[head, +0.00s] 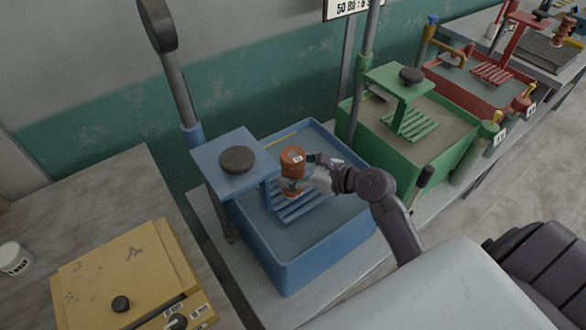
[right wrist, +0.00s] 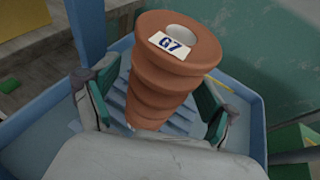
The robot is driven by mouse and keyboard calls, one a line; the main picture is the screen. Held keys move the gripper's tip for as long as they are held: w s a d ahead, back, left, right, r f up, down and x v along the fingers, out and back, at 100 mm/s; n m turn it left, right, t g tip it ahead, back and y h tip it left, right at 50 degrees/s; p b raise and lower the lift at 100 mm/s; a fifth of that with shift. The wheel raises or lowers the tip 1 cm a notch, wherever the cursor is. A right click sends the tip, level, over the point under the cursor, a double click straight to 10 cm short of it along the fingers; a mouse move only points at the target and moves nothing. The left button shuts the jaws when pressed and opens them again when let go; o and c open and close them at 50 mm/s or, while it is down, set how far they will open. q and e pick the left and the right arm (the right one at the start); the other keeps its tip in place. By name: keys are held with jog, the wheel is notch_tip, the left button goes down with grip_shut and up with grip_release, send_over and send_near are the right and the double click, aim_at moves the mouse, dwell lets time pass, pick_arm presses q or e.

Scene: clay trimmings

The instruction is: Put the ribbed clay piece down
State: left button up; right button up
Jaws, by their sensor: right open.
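The ribbed clay piece (head: 292,157) is terracotta and upright over the slatted blue rack (head: 300,210) in the blue tub. Its ribbed side, pale top opening and "G7" label show in the right wrist view (right wrist: 155,80). Its lower end appears to be on the slats, but my gripper partly hides it in the head view. My right gripper (head: 294,184) is open, with one finger on each side of the piece. In the wrist view the fingers (right wrist: 156,103) stand beside its lower ribs. My left gripper is not in view.
The blue tub (head: 325,262) has a raised blue shelf with a dark round disc (head: 237,160) left of the piece. A green tub (head: 436,165) and a red tub (head: 487,93) stand to the right. A yellow case (head: 125,270) lies on the left table.

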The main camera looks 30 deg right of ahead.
jog(key=b+v, duration=0.1)
jog(key=v, duration=1)
jog(key=shift+s+d, duration=0.15)
jog(key=shift+s, duration=0.1)
jog(key=shift+r, duration=0.15)
